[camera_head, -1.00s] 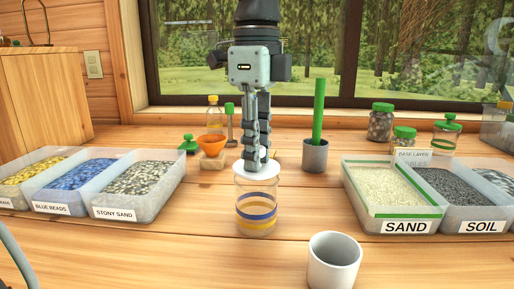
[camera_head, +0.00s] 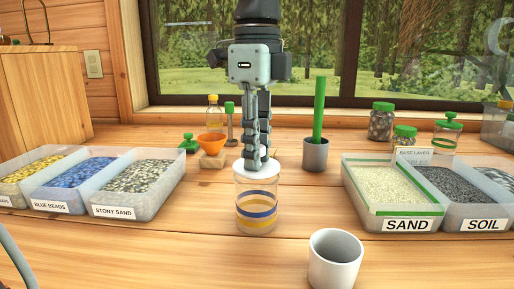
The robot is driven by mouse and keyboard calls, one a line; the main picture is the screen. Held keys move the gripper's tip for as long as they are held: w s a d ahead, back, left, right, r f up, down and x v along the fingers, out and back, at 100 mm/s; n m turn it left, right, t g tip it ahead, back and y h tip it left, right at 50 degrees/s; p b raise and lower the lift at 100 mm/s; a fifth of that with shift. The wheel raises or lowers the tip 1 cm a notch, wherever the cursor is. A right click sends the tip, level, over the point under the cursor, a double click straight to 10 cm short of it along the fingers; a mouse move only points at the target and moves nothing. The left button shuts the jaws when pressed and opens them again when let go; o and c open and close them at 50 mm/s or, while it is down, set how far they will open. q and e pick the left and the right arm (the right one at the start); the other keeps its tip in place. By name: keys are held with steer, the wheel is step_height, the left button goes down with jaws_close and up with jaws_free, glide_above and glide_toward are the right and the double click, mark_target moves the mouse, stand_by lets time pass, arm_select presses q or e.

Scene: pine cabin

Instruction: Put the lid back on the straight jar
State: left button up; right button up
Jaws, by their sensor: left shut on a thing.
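The straight jar (camera_head: 257,213) stands upright on the table in the middle of the view. It is clear, with a blue band and yellow bands around it. The white lid (camera_head: 242,168) is at the jar's mouth and looks level. I cannot tell whether it is fully seated. My left gripper (camera_head: 257,163) comes down from above and is shut on the lid's top, with its fingers hiding part of it. My right gripper is not in view.
A white cup (camera_head: 335,259) stands at the front. Bins of beads and stony sand (camera_head: 140,190) lie left, and sand (camera_head: 385,190) and soil (camera_head: 458,190) bins lie right. An orange funnel (camera_head: 211,143) and a grey holder (camera_head: 316,155) stand behind the jar.

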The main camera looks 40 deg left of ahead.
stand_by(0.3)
arm_select(q)
steer(key=o, duration=1.5)
steer(key=shift+r+p, duration=2.7)
steer(key=shift+r, duration=0.85)
steer(key=shift+c, duration=0.2)
jaws_close()
